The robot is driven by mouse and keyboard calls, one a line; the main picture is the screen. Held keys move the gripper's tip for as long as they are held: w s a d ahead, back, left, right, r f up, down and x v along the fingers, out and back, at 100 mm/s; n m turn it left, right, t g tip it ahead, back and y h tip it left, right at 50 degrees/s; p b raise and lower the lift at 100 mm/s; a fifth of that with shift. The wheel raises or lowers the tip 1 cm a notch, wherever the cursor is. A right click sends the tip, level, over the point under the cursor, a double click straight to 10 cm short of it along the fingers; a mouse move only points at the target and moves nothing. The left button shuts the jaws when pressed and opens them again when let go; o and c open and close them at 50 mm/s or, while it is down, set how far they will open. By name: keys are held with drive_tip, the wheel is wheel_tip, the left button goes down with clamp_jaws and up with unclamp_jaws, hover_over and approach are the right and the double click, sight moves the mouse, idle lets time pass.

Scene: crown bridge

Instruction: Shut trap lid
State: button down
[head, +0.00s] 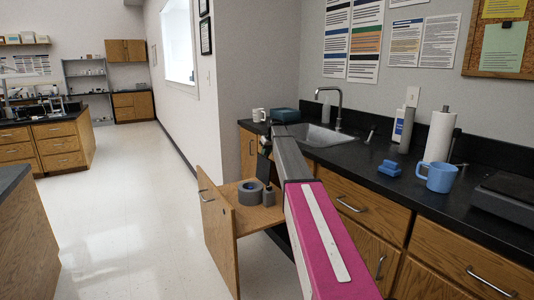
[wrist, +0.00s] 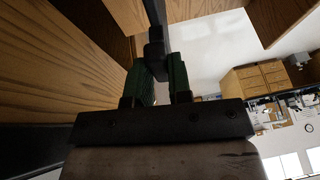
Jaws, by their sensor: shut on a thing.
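My gripper (wrist: 158,70) shows in the wrist view with its two green fingers shut on a small dark block (wrist: 154,47). A dark bar runs up from the block, and wooden panels (wrist: 55,60) lie close by on the left. In the head view my arm reaches forward past the cabinets and mostly hides my gripper beside the sink cabinet. I cannot make out a trap lid for certain in either view; I cannot tell whether the dark block belongs to one.
A pulled-out wooden drawer (head: 219,235) carries a grey tape roll (head: 250,193) and a small dark bottle (head: 268,197), left of my arm. The counter (head: 372,150) has a sink (head: 315,137), blue mug (head: 437,177) and paper roll (head: 439,137). The floor (head: 125,200) on the left is clear.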

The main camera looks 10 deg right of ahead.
drive_tip(key=s+a+f+n+t+h, duration=0.1)
drive_tip(key=s+a+f+h, duration=0.1)
drive_tip(key=a, duration=0.6)
drive_tip(key=s+a+f+t+h, duration=0.2)
drive_tip(key=a+f+h, duration=0.3)
drive_tip(key=a, duration=0.4)
drive_tip(key=shift+s+f+n+h, duration=0.35)
drive_tip(key=shift+s+h, duration=0.25)
drive_tip(key=shift+s, duration=0.2)
drive_tip(key=c, duration=1)
unclamp_jaws()
drive_tip(key=shift+c, duration=0.2)
drive_tip(key=shift+r, duration=0.15)
drive_tip(key=v, duration=1)
drive_tip(key=shift+s+r, duration=0.2)
